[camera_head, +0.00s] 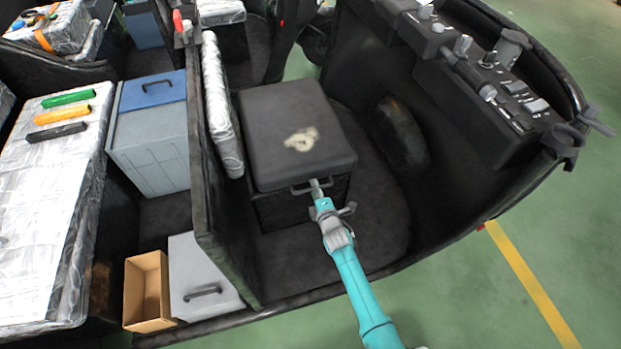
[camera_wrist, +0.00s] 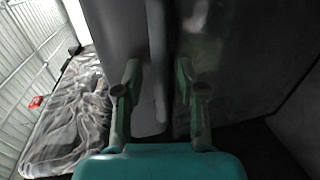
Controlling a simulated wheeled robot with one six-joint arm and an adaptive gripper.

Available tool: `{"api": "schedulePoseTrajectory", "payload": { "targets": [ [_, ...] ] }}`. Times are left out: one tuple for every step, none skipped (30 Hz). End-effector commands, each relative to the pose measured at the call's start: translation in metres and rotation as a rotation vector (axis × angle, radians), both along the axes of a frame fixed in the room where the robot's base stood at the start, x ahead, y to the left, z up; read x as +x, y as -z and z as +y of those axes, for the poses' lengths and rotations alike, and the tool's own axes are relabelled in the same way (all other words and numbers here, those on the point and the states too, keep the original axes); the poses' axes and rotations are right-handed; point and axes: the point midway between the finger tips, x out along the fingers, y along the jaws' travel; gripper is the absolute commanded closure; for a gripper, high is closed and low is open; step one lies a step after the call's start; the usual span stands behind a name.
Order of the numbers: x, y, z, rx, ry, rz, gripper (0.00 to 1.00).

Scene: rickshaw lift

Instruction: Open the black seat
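The black seat (camera_head: 270,112) is a square dark cushion on a dark box, with a worn pale patch on top. It lies flat and closed. A dark handle (camera_head: 300,190) is on its front edge. My gripper (camera_head: 317,188) reaches to this handle from the front right. In the wrist view my gripper (camera_wrist: 157,75) has its two fingers apart, with a grey bar (camera_wrist: 159,50), likely the handle, running between them. Neither finger clearly presses on it. The exact contact is hard to tell in the dark picture.
A black partition (camera_head: 215,200) with a plastic-wrapped backrest (camera_head: 220,105) stands left of the seat. The dashboard console (camera_head: 490,85) is at the right. A cardboard box (camera_head: 148,290), a grey drawer front (camera_head: 195,280) and a blue-lidded grey box (camera_head: 150,130) are further left.

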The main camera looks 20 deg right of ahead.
Motion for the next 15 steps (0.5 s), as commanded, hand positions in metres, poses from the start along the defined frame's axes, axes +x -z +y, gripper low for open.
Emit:
{"api": "schedulePoseTrajectory", "payload": {
  "targets": [
    [-0.0006, 0.0015, -0.0004, 0.000, 0.000, 0.001, 0.61],
    [-0.0007, 0.0020, -0.0004, 0.000, 0.000, 0.001, 0.61],
    [-0.0009, 0.0024, -0.0005, 0.000, 0.000, 0.001, 0.61],
    [-0.0009, 0.0026, -0.0006, 0.000, 0.000, 0.001, 0.61],
    [-0.0009, 0.0026, -0.0006, 0.000, 0.000, 0.001, 0.61],
    [-0.0009, 0.0026, -0.0006, 0.000, 0.000, 0.001, 0.61],
    [-0.0009, 0.0025, -0.0006, 0.000, 0.000, 0.001, 0.61],
    [-0.0008, 0.0025, -0.0006, 0.000, 0.000, 0.001, 0.61],
    [-0.0008, 0.0024, -0.0006, 0.000, 0.000, 0.001, 0.61],
    [-0.0008, 0.0023, -0.0006, 0.000, 0.000, 0.000, 0.61],
    [-0.0008, 0.0023, -0.0006, 0.000, 0.000, 0.000, 0.61],
    [-0.0008, 0.0022, -0.0006, 0.000, 0.000, 0.000, 0.71],
    [-0.0008, 0.0022, -0.0006, 0.000, 0.000, 0.000, 0.78],
    [-0.0008, 0.0022, -0.0006, 0.000, 0.000, 0.000, 0.86],
    [-0.0008, 0.0022, -0.0006, 0.001, 0.000, 0.000, 0.96]
  ]
}}
